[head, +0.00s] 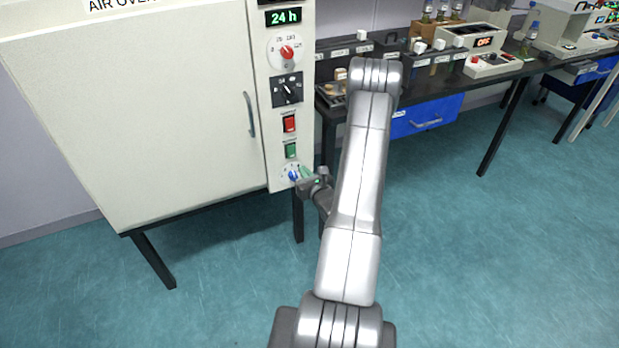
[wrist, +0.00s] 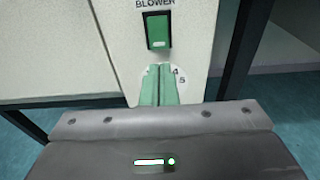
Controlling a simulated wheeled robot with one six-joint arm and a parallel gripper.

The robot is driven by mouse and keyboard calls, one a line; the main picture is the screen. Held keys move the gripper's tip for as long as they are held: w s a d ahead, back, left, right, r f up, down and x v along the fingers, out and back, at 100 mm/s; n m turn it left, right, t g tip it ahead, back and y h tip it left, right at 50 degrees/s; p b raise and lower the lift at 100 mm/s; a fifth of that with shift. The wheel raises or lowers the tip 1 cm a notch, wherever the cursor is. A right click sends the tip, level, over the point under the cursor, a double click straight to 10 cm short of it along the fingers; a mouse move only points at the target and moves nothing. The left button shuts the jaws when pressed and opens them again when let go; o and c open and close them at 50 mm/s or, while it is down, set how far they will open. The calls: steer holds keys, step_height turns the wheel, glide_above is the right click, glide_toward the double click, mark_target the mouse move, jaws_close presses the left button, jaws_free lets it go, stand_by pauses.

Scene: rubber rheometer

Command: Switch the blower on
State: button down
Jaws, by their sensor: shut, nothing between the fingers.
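The blower switch (wrist: 157,31) is a green rocker in a dark frame under the label "BLOWER" in the wrist view. In the head view the green switch (head: 291,151) is on the oven's control panel, below a red rocker. My gripper (wrist: 159,72) is shut and empty, with its green fingertips just below the switch, in front of a dial marked with numbers. In the head view my gripper (head: 303,172) is at the panel's lower end, beside a blue knob (head: 293,176). I cannot tell whether the fingertips touch the panel.
The red rocker (head: 289,124), a black selector knob (head: 287,89) and a red dial knob (head: 287,52) are higher on the panel. The large oven door (head: 140,110) with its handle is to the left. A dark bench (head: 440,88) with instruments stands to the right.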

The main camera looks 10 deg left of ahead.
mark_target(293, 157)
steer(key=x, duration=0.7)
steer(key=shift+w+a+p, duration=0.1)
steer(key=shift+w+p, duration=0.1)
steer(key=shift+p, duration=0.15)
